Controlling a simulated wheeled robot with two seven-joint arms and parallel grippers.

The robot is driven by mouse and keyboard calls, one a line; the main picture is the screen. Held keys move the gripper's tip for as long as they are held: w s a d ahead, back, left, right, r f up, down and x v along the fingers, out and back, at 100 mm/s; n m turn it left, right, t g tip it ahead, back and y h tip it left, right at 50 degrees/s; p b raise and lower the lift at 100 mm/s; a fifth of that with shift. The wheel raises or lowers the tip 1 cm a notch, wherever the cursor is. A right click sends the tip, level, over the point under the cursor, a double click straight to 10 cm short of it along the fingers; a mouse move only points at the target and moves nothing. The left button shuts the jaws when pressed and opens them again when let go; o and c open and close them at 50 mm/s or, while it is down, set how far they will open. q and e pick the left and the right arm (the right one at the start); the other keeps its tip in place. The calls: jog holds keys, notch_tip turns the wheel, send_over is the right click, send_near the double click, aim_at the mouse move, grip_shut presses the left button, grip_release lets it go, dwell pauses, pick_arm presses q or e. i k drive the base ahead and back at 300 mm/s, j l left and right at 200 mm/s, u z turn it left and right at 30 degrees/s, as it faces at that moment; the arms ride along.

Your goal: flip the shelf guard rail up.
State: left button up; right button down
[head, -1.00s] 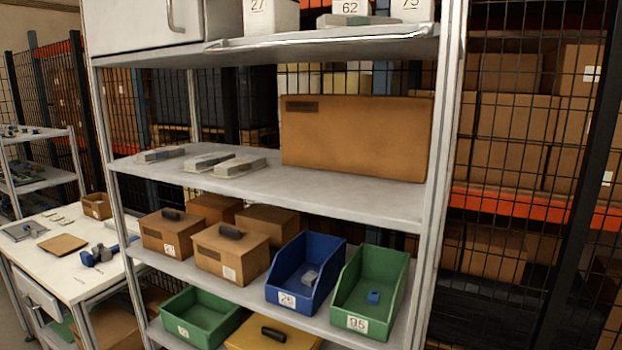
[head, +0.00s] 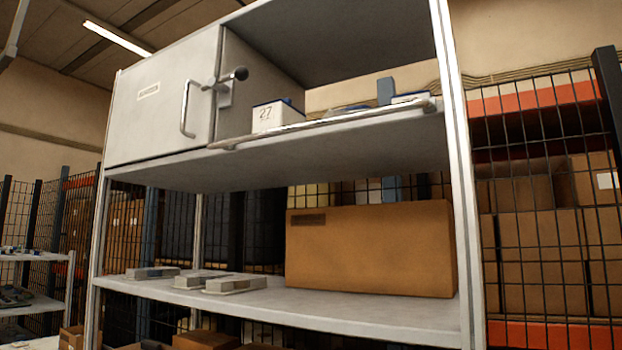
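The guard rail (head: 325,127) is a thin pale bar along the front edge of the upper shelf (head: 290,155). It runs from beside the cabinet door to the right post and lies low, at about the level of the shelf board. Behind it on the shelf stand a white box marked 27 (head: 277,116), a blue-grey item (head: 385,91) and a low white box (head: 410,97) whose label is partly hidden. Neither of my grippers is in view.
A closed grey cabinet (head: 160,115) with a bar handle (head: 185,108) and a dark-knobbed lever (head: 240,73) adjoins the rail's left end. A large cardboard box (head: 370,248) and several flat grey pieces (head: 235,285) lie on the shelf below. Wire fencing (head: 545,200) stands behind.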

aim_at(429, 104)
jog(key=l+u, duration=0.1)
jog(key=u, duration=1.75)
jog(key=k+l, duration=0.1)
jog(key=k, duration=0.45)
jog(key=k+l, duration=0.15)
jog(key=k, duration=0.4)
